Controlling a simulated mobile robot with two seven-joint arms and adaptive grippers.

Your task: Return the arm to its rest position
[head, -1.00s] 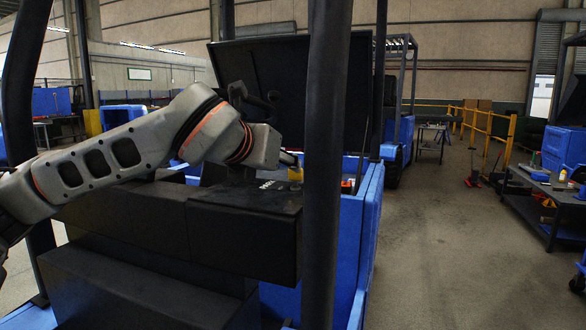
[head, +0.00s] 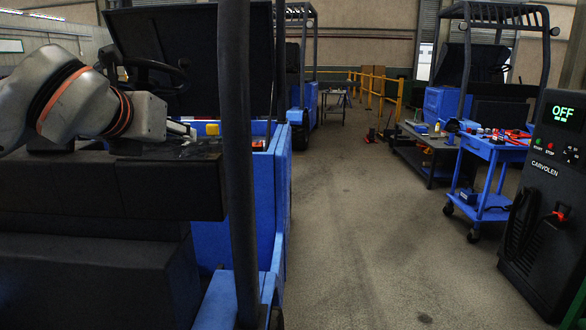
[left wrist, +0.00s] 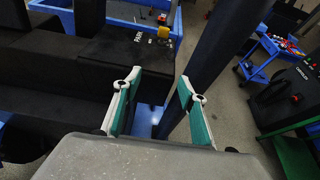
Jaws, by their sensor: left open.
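My left arm (head: 85,100), grey with orange rings, comes in from the left of the head view, over the black seat and cover of a blue forklift (head: 268,190). My left gripper (head: 183,131) is small there, above the dark panel beside a yellow block (head: 212,129). In the left wrist view my left gripper (left wrist: 158,88) is open, its two green-lined fingers apart with nothing between them. The forklift's dark post (left wrist: 205,50) passes just behind the right finger. The panel marked PARK (left wrist: 130,38) lies beyond the left finger. My right gripper is not in view.
To the right are a blue tool cart (head: 484,185), a dark workbench (head: 420,150) and a charger reading OFF (head: 545,190). The floor (head: 370,240) between is clear. Another forklift (head: 306,90) stands behind.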

